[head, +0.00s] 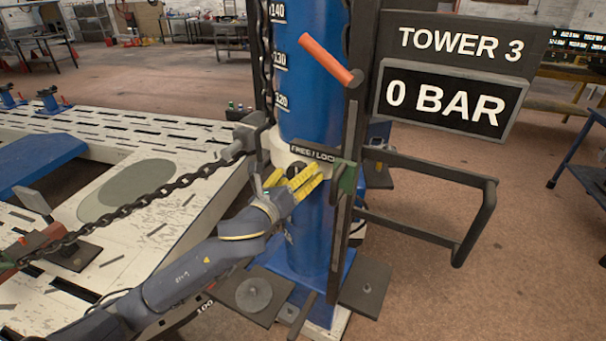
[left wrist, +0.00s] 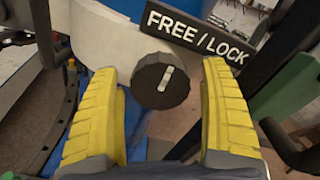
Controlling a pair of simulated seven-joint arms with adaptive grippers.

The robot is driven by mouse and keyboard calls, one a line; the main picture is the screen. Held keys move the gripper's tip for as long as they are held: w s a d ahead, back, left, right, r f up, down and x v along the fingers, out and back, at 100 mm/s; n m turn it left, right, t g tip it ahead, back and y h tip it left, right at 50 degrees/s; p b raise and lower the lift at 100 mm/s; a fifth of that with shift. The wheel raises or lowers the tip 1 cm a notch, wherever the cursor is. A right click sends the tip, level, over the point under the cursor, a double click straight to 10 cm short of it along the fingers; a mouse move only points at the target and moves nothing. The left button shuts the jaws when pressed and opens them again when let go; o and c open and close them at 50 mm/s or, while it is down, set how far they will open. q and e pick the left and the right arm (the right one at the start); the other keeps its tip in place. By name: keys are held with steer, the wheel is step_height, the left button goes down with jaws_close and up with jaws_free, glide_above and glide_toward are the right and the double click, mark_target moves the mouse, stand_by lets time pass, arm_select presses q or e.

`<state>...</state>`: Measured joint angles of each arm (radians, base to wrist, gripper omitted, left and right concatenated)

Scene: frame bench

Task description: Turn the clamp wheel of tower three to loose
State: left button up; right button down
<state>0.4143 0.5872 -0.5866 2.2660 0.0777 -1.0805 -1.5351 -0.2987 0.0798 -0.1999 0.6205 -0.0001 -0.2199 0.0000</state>
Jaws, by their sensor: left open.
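A white collar (head: 286,155) rings the column and carries a FREE / LOCK label (head: 314,151). The black clamp wheel (left wrist: 161,81) with a pale line on its face sits just below the label in the left wrist view. My left gripper (head: 308,178), with yellow fingers, is at the collar. It also shows in the left wrist view (left wrist: 165,100), open, one finger on each side of the wheel, with visible gaps.
A chain (head: 150,198) runs diagonally from the collar to the lower left. An orange-handled lever (head: 328,58) and a black bar frame (head: 470,220) stand beside the column. A display reads 0 BAR (head: 445,100). The slotted white bench (head: 190,215) lies left.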

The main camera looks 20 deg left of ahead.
arm_select(q)
steer(key=shift+w, duration=0.1)
steer(key=shift+c, duration=0.5)
steer(key=c, duration=1.2)
